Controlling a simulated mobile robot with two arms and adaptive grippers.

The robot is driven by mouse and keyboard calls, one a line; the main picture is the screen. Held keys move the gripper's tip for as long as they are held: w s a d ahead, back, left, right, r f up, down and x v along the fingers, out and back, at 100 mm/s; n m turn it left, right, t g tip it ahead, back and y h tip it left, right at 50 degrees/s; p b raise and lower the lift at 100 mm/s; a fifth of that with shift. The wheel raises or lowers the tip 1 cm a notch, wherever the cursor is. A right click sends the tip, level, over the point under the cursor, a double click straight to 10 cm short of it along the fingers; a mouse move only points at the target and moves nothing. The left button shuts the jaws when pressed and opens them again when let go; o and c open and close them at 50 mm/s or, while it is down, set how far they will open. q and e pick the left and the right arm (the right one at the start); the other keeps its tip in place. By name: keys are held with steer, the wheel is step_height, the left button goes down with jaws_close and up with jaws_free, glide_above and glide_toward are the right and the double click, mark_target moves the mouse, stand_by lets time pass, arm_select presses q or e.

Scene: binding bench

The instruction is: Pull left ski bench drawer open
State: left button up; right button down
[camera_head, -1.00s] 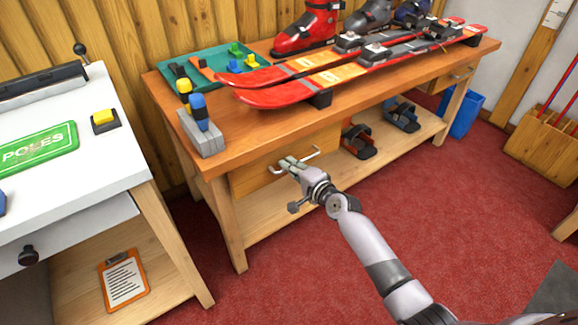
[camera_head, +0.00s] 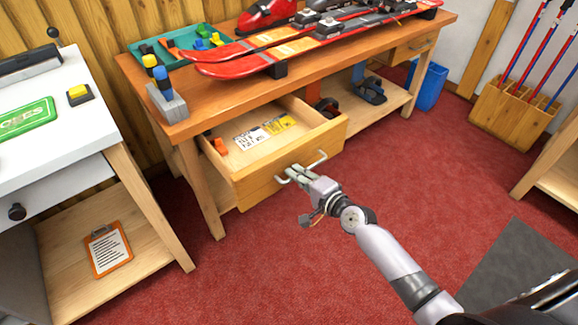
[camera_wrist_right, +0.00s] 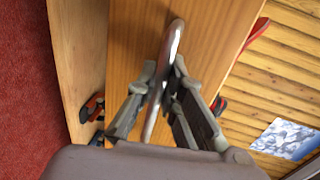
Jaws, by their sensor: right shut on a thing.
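The left ski bench drawer (camera_head: 262,186) stands pulled well out of the wooden ski bench (camera_head: 232,88) in the head view. Inside it lie an orange item (camera_head: 220,146), a white printed card (camera_head: 251,138) and a yellow card (camera_head: 279,124). My right gripper (camera_head: 291,173) is at the drawer front, shut on the metal drawer handle (camera_head: 318,160). The right wrist view shows the handle (camera_wrist_right: 166,75) between my two fingers (camera_wrist_right: 160,95), with the drawer's wooden front (camera_wrist_right: 205,50) behind. My left gripper is not in view.
A white table (camera_head: 70,125) stands close at the left. Red floor (camera_head: 400,190) is clear in front of the drawer.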

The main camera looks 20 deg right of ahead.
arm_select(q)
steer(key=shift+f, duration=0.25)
arm_select(e)
steer(key=shift+s+d, duration=0.2)
steer(key=shift+s, duration=0.45)
steer(key=c, duration=2)
jaws_free()
steer(key=shift+o, duration=0.2)
steer(key=v, duration=1.2)
